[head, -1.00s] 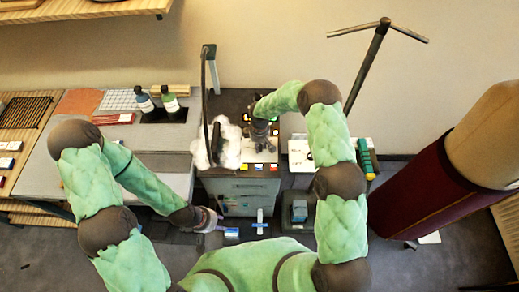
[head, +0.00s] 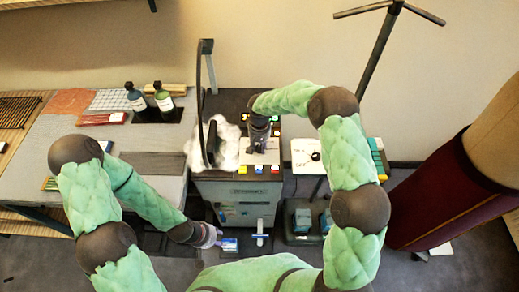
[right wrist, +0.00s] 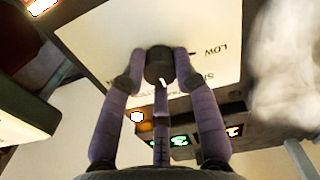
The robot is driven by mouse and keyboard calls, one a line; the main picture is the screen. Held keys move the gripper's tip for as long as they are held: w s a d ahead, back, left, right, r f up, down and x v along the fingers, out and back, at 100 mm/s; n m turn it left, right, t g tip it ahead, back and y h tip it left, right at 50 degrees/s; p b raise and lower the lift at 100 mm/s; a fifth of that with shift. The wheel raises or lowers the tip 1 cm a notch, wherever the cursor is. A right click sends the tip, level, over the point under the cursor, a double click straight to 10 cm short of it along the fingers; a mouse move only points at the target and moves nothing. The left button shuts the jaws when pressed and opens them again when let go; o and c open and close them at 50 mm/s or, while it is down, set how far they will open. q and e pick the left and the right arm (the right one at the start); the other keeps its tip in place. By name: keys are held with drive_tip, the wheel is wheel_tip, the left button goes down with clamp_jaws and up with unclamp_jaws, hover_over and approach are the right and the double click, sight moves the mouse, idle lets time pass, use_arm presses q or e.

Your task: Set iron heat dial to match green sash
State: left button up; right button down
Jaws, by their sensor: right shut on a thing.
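The iron station (head: 235,190) is a grey cabinet with a dark top in the middle of the head view. My right gripper (head: 258,146) reaches down onto the white dial plate there. In the right wrist view its fingers (right wrist: 160,82) are shut around the dark round dial knob (right wrist: 158,64). The white plate (right wrist: 110,45) under the knob reads "LOW" at one side; other lettering is partly hidden. A small light mark shows on the knob. My left gripper (head: 212,237) hangs low in front of the cabinet, its fingers unclear. I cannot pick out a green sash with certainty.
A black upright iron (head: 213,142) stands in white fluff left of my right gripper. Small lit displays (right wrist: 180,140) show beside the plate. Yellow, blue and red squares (head: 260,169) line the cabinet's front edge. Bottles (head: 163,100) stand on the left table.

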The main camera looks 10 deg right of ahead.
drive_tip(key=m+b, duration=0.1)
drive_tip(key=m, duration=0.1)
drive_tip(key=m+b, duration=0.1)
drive_tip(key=m, duration=0.1)
drive_tip(key=shift+f+m+b, duration=0.2)
drive_tip(key=shift+m+b, duration=0.1)
drive_tip(key=m+b, duration=0.1)
drive_tip(key=m, duration=0.2)
drive_tip(key=shift+m+b, duration=0.35)
drive_tip(key=shift+m, duration=0.05)
drive_tip(key=m+b, duration=0.1)
drive_tip(key=m, duration=0.3)
drive_tip(key=shift+r+m+b, duration=0.1)
drive_tip(key=shift+m+b, duration=0.55)
drive_tip(key=shift+m, duration=1.15)
drive_tip(key=c, duration=0.9)
unclamp_jaws()
drive_tip(key=shift+c, duration=0.2)
drive_tip(key=shift+r, duration=0.2)
